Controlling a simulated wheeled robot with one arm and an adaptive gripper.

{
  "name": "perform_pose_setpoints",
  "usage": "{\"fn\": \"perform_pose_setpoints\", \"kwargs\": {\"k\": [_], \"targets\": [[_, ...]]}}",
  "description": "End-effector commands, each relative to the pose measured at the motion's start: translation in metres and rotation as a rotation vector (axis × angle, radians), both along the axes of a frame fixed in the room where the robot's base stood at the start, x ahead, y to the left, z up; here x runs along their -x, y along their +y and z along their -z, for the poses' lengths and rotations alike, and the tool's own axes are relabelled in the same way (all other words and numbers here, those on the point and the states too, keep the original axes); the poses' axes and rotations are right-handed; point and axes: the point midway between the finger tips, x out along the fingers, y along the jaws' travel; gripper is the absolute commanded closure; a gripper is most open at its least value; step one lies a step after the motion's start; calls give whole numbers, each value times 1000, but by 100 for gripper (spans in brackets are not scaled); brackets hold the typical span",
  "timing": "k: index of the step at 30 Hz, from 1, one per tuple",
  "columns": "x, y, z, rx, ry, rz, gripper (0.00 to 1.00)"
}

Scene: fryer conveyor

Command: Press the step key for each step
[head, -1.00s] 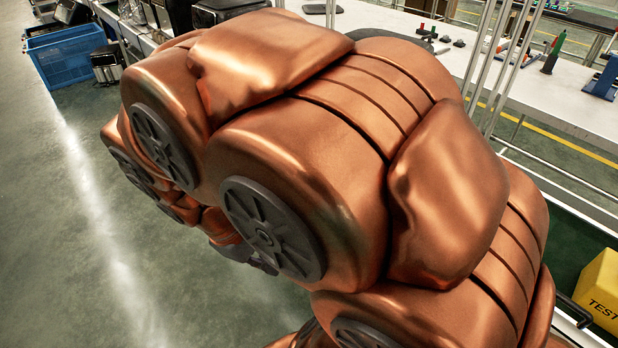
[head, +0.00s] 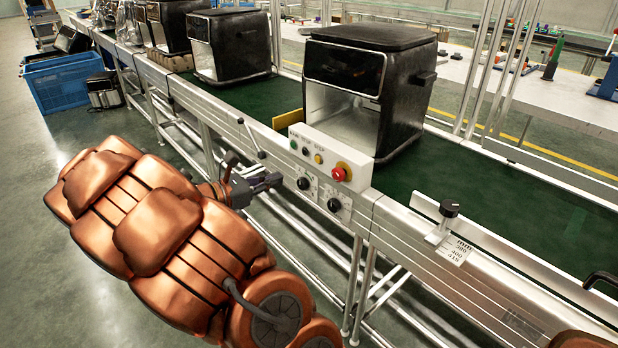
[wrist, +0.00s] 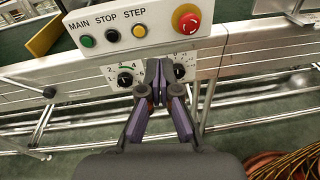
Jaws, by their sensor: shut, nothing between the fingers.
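The STEP key (wrist: 139,31) is a yellow button on the pale control panel (wrist: 150,15) in the wrist view; it also shows as a small yellow button in the head view (head: 317,158). A green MAIN button (wrist: 86,41) and a black STOP button (wrist: 112,35) sit to its left, and a red emergency stop (wrist: 186,22) to its right. My gripper (wrist: 158,66) is shut and empty. In the wrist view its tips appear below and right of the STEP key, between two black dials (wrist: 125,79). In the head view my gripper (head: 274,182) is left of the dials; contact cannot be told.
An open-fronted black air fryer (head: 366,80) stands on the green conveyor belt (head: 480,190) behind the panel. More fryers (head: 228,45) stand further back. A black-knobbed stop (head: 449,209) is on the rail at right.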

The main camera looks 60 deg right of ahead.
Motion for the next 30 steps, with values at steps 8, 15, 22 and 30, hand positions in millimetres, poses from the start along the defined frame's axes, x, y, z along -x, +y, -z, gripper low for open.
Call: {"fn": "perform_pose_setpoints", "kwargs": {"k": [8,15,22,30], "targets": [[-29,-11,22,44,116,-73,100],[-30,-11,20,45,118,-74,100],[-28,-18,20,46,116,-72,100],[-16,-53,23,45,115,-68,100]]}}
